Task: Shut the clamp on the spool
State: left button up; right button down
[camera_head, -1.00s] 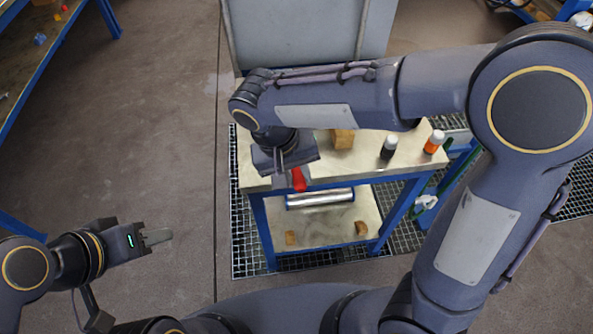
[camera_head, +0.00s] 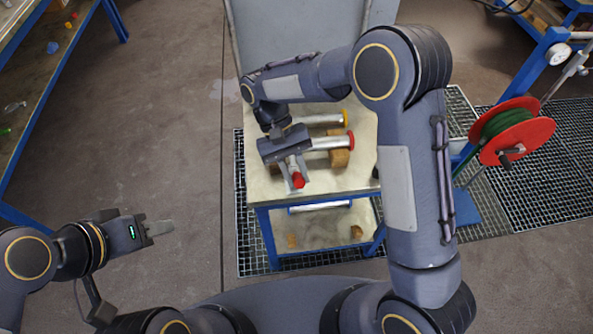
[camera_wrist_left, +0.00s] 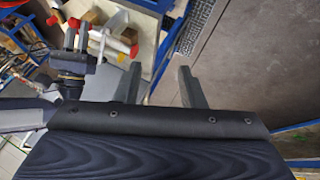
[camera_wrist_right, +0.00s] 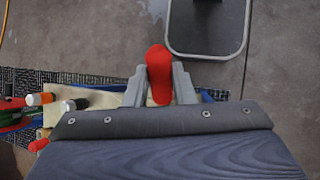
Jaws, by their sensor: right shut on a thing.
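My right gripper (camera_head: 294,172) is over the front left of the table, shut on a red, rounded, handle-like piece (camera_head: 298,181). The right wrist view shows this red piece (camera_wrist_right: 158,72) between the two fingers. It looks like the clamp's handle; the clamp's body is hidden, and I cannot tell how far it is closed. A metal cylinder with a red end (camera_head: 325,143), possibly the spool, lies just behind and right of my right gripper. My left gripper (camera_head: 160,228) is open and empty, away from the table; its fingers are apart in the left wrist view (camera_wrist_left: 165,90).
Another metal cylinder with a yellow end (camera_head: 325,120) lies farther back. A wooden block (camera_head: 340,158) sits below the red-ended cylinder. The table's lower shelf (camera_head: 330,225) holds a metal cylinder and wooden blocks. A red hose reel (camera_head: 515,130) stands at the right.

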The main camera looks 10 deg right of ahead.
pick_arm(q)
jog(key=shift+r, duration=0.4)
